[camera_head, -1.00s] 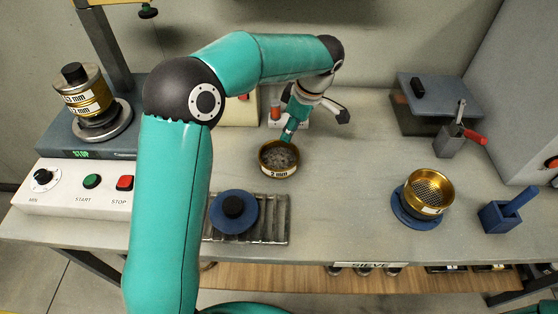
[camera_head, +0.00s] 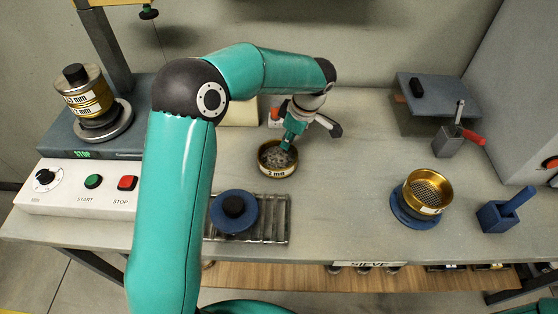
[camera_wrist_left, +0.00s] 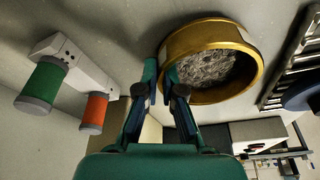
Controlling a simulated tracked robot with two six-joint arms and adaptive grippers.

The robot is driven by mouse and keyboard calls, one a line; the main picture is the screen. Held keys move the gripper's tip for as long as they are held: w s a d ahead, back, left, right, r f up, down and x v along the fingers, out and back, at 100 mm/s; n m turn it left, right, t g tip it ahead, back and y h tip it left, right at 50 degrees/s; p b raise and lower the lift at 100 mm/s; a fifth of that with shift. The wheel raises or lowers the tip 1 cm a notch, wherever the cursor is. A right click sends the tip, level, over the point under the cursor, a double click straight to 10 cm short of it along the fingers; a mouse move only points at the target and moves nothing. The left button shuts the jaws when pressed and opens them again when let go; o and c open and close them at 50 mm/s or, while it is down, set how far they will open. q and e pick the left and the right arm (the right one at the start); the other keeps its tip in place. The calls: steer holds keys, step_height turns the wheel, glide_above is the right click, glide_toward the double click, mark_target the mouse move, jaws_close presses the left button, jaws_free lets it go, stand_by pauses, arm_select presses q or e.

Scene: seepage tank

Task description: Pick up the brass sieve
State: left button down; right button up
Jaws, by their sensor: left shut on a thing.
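A brass sieve (camera_head: 278,170) labelled 2 mm, holding grey gravel, is on the bench near the middle. My left gripper (camera_head: 287,147) reaches down to its far rim from behind. In the left wrist view the sieve (camera_wrist_left: 250,48) shows at upper right, and my left gripper (camera_wrist_left: 160,75) is shut on its wall. I cannot tell whether the sieve is clear of the bench. Another brass sieve (camera_head: 440,180) with a mesh bottom sits at the right on a blue round pan (camera_head: 402,210). My right gripper is not in view.
A blue lid (camera_head: 220,217) with a black knob lies on a metal rack (camera_head: 276,225) at the front. A sieve stack (camera_head: 85,103) stands on the shaker at left. A tool holder (camera_head: 447,145) and blue scoop box (camera_head: 497,218) are at right. The bench between is clear.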

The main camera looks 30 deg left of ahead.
arm_select(q)
steer(key=shift+r, duration=0.1)
step_height(320, 180, up, 20)
steer(key=p, duration=0.1)
stand_by(0.6)
stand_by(0.7)
